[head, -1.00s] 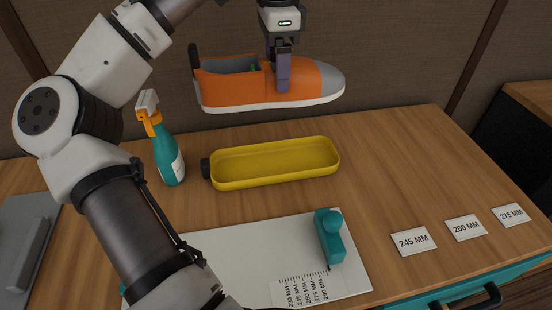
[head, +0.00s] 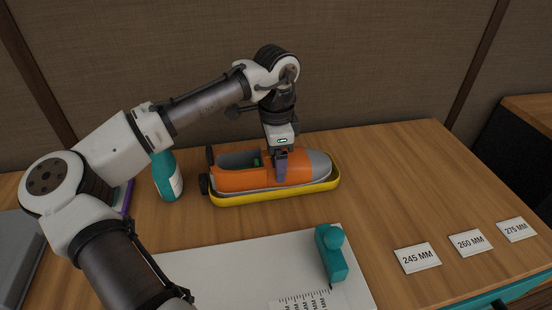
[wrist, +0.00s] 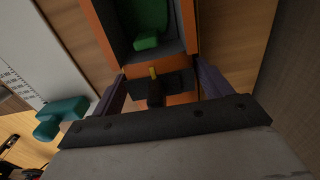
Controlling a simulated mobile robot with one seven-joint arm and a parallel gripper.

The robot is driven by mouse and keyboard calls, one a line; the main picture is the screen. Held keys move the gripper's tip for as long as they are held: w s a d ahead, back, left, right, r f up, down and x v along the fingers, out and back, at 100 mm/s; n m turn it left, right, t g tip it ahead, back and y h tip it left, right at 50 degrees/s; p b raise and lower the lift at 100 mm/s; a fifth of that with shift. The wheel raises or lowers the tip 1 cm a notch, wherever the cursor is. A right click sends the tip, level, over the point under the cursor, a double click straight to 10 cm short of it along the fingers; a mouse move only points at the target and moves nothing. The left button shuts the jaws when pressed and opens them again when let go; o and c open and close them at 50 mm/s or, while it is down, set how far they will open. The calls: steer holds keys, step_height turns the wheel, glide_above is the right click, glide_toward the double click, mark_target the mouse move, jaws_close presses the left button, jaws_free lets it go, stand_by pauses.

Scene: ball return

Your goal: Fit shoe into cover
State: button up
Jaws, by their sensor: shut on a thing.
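The orange shoe (head: 232,179) with a grey toe cap sits down inside the yellow cover (head: 265,198) on the table in the head view. Whether the sole touches the cover's floor is hidden by the cover's wall.
A teal spray bottle (head: 166,177) stands left of the cover, partly behind my arm. A white measuring board (head: 250,262) with a teal slider (head: 330,254) lies in front. Size cards (head: 417,258) lie at the right. The table right of the cover is clear.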

steer(key=shift+f, duration=0.4)
steer(key=o, duration=1.2)
steer(key=shift+f, duration=0.1)
steer(key=shift+c, duration=0.2)
step_height(320, 180, up, 12)
steer(key=shift+r, duration=0.15)
steer(key=shift+s, duration=0.15)
